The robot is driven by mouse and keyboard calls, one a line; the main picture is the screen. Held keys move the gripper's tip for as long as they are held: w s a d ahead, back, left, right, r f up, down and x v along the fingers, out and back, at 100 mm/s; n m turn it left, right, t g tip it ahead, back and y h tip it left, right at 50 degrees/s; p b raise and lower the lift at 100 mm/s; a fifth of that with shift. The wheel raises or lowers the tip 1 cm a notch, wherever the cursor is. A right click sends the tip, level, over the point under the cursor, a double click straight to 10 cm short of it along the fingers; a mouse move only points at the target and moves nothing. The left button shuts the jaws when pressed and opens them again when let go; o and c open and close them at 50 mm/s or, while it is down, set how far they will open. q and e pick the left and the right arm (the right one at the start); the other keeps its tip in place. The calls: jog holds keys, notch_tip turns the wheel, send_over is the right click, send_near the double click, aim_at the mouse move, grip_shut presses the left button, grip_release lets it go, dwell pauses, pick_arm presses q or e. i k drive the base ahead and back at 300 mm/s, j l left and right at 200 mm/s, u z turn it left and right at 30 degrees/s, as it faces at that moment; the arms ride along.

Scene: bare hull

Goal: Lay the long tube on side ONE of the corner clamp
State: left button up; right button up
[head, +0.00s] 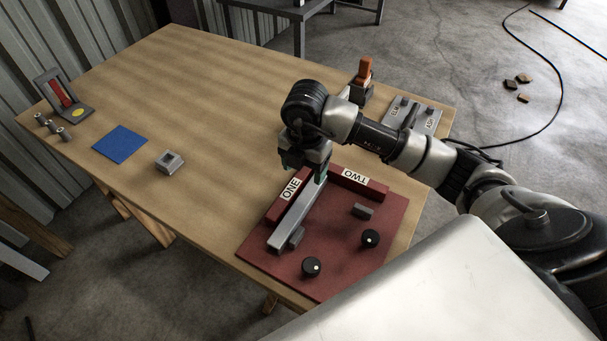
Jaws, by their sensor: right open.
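The corner clamp is a dark red plate (340,270) at the table's near right, with two raised red sides meeting at the far corner. One side carries the label ONE (291,188), the other the label TWO (355,174). My right gripper (305,168) is open at the tube's far end, fingers pointing down, and partly hides that end and the corner. My left gripper is not in view.
Two black knobs (312,267) (370,239) and another grey block (363,211) stand on the plate. Behind my arm are an orange-topped tool (364,72) and a grey labelled fixture (418,113). A blue mat (120,142) and grey block (170,161) lie left. The table's middle is clear.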

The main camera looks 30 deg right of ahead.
aim_at(279, 239)
jog(key=k, duration=1.5)
